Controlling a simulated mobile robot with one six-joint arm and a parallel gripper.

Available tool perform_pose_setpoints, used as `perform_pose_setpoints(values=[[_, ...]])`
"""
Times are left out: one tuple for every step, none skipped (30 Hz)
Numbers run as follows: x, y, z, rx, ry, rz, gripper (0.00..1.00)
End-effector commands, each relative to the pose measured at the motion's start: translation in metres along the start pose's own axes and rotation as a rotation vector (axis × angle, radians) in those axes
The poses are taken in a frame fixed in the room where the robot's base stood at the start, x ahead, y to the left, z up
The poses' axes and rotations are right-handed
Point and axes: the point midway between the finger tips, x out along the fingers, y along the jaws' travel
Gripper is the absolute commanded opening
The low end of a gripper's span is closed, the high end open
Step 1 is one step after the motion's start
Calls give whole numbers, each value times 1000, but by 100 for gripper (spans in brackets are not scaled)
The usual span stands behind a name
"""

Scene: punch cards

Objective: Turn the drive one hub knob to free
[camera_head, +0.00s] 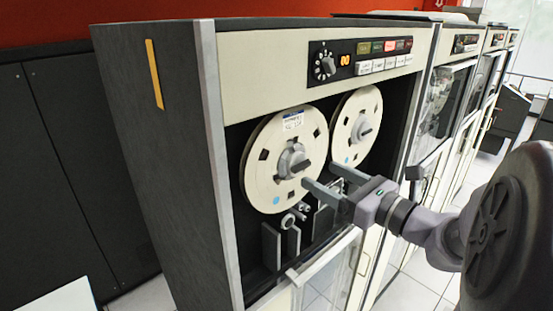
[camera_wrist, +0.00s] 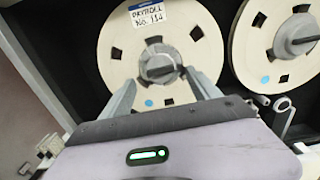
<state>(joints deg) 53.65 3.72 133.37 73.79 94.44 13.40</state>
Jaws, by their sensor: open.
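The nearest tape drive cabinet (camera_head: 265,75) has two cream reels behind its open front. The left reel (camera_head: 262,150) carries a white and blue label reading PAYROLL in the wrist view. Its grey hub knob (camera_head: 297,163) has a raised bar, slightly tilted in the wrist view (camera_wrist: 158,68). The right reel has a similar hub knob (camera_head: 364,132). My gripper (camera_head: 319,175) is open and empty, in front of the reels, low and right of the left knob in the head view. In the wrist view, its fingers (camera_wrist: 160,78) straddle the left knob's lower part, apparently without touching it.
A control panel (camera_head: 360,57) with a rotary dial and coloured buttons sits above the reels. A glass door (camera_head: 326,275) stands lowered below them. Tape guides (camera_head: 292,220) lie under the left reel. More cabinets (camera_head: 440,105) stand to the right.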

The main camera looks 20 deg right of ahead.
Motion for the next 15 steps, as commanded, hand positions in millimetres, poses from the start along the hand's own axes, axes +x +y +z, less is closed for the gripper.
perform_pose_setpoints(values=[[13,1,1,0,1,6,71],[19,2,1,0,0,5,71],[27,1,1,1,0,4,71],[32,1,0,0,1,4,71],[36,1,0,0,0,3,71],[41,1,1,0,0,2,71],[44,0,0,0,0,2,71],[46,1,0,0,1,2,71],[48,0,0,0,1,1,71],[49,0,0,0,0,0,71],[49,0,0,0,0,0,71],[50,0,0,0,0,0,71],[50,0,0,0,0,-1,71],[50,0,0,0,0,-1,71],[50,0,0,0,0,-1,71]])
